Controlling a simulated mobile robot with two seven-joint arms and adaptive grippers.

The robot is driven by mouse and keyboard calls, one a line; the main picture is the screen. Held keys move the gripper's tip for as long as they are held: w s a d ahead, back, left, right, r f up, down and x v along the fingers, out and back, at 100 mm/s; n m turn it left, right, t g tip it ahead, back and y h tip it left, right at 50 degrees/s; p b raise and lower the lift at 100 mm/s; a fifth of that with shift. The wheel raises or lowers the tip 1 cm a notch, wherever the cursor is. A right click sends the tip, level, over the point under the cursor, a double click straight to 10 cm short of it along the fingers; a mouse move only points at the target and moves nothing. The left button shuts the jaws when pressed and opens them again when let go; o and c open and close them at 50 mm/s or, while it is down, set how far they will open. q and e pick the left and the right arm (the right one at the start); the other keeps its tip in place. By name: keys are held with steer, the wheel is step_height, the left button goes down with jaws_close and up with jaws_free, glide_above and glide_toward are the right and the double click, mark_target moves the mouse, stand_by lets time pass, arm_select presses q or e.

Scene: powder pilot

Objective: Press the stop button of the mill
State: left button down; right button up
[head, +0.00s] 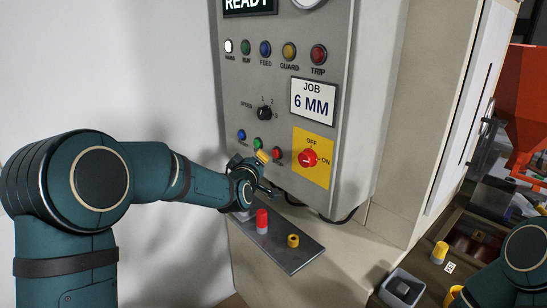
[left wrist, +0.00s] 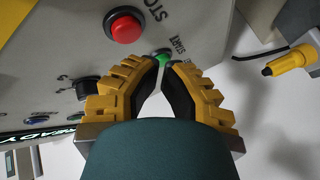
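The mill's control panel (head: 240,110) fills the middle of the head view. Its red stop button (head: 277,154) is at the right end of the lower button row. In the left wrist view the red stop button (left wrist: 125,27) stands left of and above my fingertips, with the STOP label beside it. The green start button (left wrist: 162,57) shows just beyond the fingertips. My left gripper (head: 262,157) is at the lower panel; its yellow fingers (left wrist: 163,66) come together at the tips with nothing between them. My right gripper (head: 455,296) is barely in view at bottom right.
A red-and-yellow OFF/ON switch (head: 308,158) sits right of the buttons. A shelf (head: 290,262) below holds a red cylinder (head: 262,222) and a yellow ring (head: 293,240). A grey bin (head: 402,287) and yellow-capped container (head: 440,252) are at lower right.

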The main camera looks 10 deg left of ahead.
arm_select(q)
steer(key=s+a+b, duration=0.1)
steer(key=s, duration=0.1)
steer(key=s+a+b, duration=0.1)
steer(key=s+a, duration=0.1)
steer(key=shift+s+a+b, duration=0.15)
steer(key=shift+b, duration=0.15)
stand_by(0.5)
